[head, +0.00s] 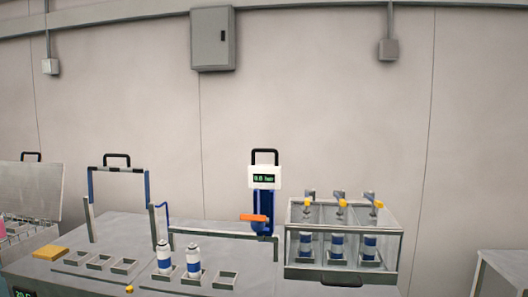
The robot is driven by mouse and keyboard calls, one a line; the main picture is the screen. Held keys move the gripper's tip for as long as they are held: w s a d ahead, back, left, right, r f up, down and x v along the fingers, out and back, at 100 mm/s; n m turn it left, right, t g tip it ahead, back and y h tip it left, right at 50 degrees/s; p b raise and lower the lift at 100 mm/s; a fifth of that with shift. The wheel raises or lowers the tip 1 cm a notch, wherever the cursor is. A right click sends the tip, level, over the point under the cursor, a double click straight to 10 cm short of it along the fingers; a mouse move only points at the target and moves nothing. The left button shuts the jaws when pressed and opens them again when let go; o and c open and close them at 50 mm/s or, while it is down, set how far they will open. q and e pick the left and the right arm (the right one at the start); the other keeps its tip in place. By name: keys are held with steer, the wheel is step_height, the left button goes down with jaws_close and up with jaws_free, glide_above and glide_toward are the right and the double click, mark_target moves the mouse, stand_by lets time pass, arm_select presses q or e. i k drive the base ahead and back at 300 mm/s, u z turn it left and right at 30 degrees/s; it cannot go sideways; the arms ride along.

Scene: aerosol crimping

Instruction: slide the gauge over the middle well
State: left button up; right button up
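The gauge (264,178) is a white box with a small lit display reading about 0.0 bar. It sits on a blue upright with a black handle on top and an orange lever (254,217) at its lower front. It stands at the right end of a grey rail (215,233), to the right of the wells in the picture. In the front row of three wells, the left well holds a white and blue can (164,257), the middle well holds a similar can (194,262), and the right well (222,280) is empty. Neither gripper is in view.
Three empty wells (99,262) lie at the left, below a blue-posted frame (118,170) with a black handle. A clear-walled case (342,273) at the right holds three cans under yellow-tipped fittings. A yellow block (50,253) lies at the left edge.

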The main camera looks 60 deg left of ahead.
mark_target(265, 179)
steer(key=u, duration=2.3)
